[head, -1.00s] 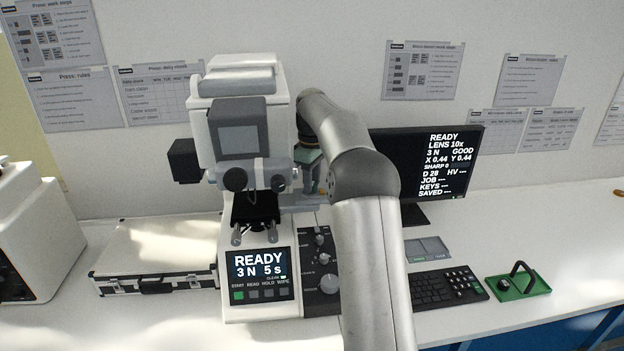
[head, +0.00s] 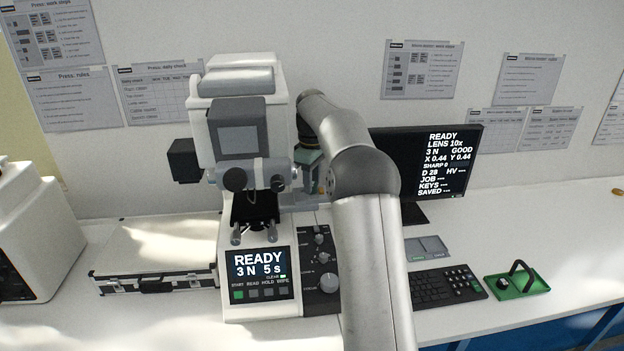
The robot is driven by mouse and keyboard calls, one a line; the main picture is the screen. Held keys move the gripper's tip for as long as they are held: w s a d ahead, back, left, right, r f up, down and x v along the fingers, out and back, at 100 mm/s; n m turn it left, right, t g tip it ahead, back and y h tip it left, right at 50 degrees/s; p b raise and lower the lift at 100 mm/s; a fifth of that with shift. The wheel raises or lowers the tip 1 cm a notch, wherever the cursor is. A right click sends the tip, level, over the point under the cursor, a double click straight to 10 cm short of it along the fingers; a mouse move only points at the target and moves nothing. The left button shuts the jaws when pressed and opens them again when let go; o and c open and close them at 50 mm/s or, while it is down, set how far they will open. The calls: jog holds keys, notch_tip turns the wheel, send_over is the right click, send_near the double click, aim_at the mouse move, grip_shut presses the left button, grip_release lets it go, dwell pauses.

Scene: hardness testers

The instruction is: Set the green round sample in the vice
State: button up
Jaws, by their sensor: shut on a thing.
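The hardness tester (head: 240,110) stands left of centre, with a dark stage (head: 255,208) under its lens turret. The vice cannot be made out clearly in the dark stage area. My gripper (head: 309,183) points down at the right side of the turret, partly hidden by my own arm. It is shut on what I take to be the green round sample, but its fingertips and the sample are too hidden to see. I cannot tell how far it is from the stage or whether it touches anything.
The tester's panel (head: 258,274) reads READY, 3 N 5 s. A silver case (head: 155,255) lies left.

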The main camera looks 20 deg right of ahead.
jog(key=shift+f, duration=0.4)
jog(key=o, duration=1.1)
notch_tip(320, 180, up, 12)
jog(key=shift+p, duration=0.6)
